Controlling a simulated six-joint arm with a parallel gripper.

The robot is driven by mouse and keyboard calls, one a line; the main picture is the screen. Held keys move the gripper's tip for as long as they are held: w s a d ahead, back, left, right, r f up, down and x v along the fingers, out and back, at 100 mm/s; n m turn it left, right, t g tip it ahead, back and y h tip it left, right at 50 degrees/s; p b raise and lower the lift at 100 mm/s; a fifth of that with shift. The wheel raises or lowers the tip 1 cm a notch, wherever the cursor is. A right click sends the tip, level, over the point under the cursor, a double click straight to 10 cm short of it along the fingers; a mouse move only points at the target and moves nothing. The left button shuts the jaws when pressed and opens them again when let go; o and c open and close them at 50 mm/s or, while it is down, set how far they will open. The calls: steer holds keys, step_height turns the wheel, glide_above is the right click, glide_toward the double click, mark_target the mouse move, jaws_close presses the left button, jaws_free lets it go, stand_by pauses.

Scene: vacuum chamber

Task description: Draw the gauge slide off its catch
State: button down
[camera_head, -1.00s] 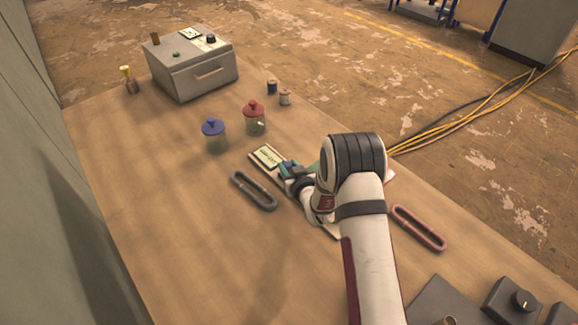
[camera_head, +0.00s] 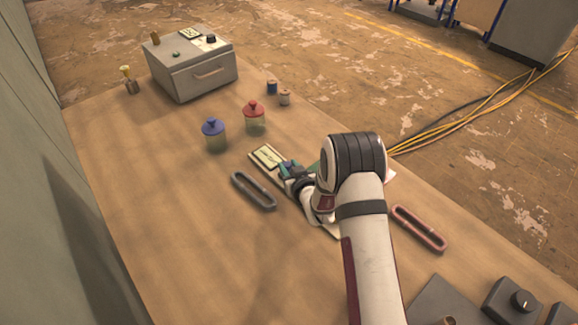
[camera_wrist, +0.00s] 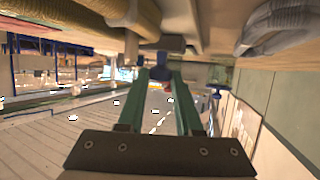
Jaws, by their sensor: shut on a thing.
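A long pale plate (camera_head: 256,162) with a light label panel (camera_head: 267,156) at its far end lies on the table, partly under my arm. My gripper (camera_head: 287,167) is low over this plate, just nearer than the label, its green fingers close to it. In the wrist view my gripper (camera_wrist: 162,78) is shut on a small dark block (camera_wrist: 160,73), which I take to be the gauge slide's grip. A grey block (camera_wrist: 163,45) shows just beyond it. The catch and most of the slide are hidden by my gripper and arm in the head view.
A grey looped handle (camera_head: 254,190) lies close left of the plate, a pink one (camera_head: 418,228) to the right. A blue-lidded jar (camera_head: 214,134) and a red-lidded jar (camera_head: 254,118) stand beyond. A grey drawer box (camera_head: 192,65) stands at the back. The left table area is clear.

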stand_by(0.3)
steer(key=shift+s+d, duration=0.15)
steer(key=shift+s, duration=0.1)
steer(key=c, duration=0.6)
jaws_free()
steer(key=v, duration=1.5)
steer(key=shift+s+d, duration=0.2)
steer(key=shift+s, duration=0.15)
steer(key=shift+d+r, duration=0.1)
